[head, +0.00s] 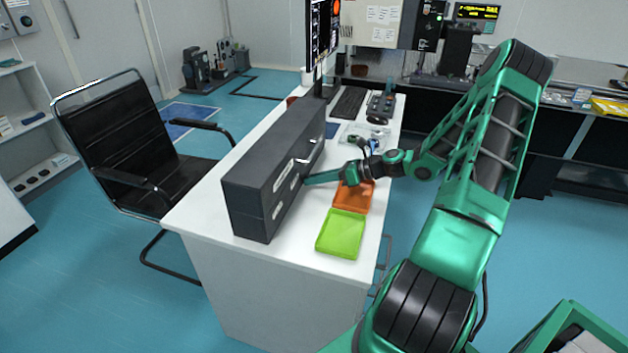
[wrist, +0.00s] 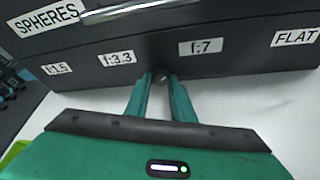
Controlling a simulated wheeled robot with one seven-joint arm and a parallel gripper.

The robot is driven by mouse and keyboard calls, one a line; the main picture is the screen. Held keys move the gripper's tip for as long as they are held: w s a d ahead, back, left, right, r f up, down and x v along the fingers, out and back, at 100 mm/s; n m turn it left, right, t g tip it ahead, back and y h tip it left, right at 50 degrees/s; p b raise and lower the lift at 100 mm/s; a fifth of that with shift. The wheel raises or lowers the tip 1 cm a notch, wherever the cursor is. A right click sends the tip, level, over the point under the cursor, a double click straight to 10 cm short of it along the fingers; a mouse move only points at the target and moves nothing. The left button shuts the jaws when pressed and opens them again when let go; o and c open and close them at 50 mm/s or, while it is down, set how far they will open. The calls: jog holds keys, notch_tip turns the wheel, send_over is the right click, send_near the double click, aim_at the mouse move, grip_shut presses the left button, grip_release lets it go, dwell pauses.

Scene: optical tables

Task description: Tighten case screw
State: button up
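The case (head: 240,195) is a long dark grey box on the white desk, with white labels and metal handles on its front. In the wrist view the case (wrist: 230,65) fills the top, with labels such as SPHERES, FLAT and f:7. My gripper (head: 306,182) reaches the case front from the right. In the wrist view my gripper's fingertips (wrist: 160,77) are on either side of the screw head, with little gap. Whether they touch it is unclear.
An orange tray (head: 352,198) and a lime green tray (head: 341,234) lie on the desk (head: 290,262) right of the case. Keyboard, monitor and small items stand at the desk's far end. A black chair (head: 120,140) stands at the left.

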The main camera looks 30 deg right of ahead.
grip_shut()
jog(key=shift+h, duration=0.3)
jog(key=shift+n+t+h, duration=0.4)
jog(key=shift+n+h, duration=0.1)
jog(key=shift+n, duration=0.6)
jog(key=shift+s+a+n+t+h, duration=0.1)
jog(key=shift+n+t+h, duration=0.55)
jog(key=shift+n, duration=0.65)
jog(key=o, duration=0.8)
grip_release()
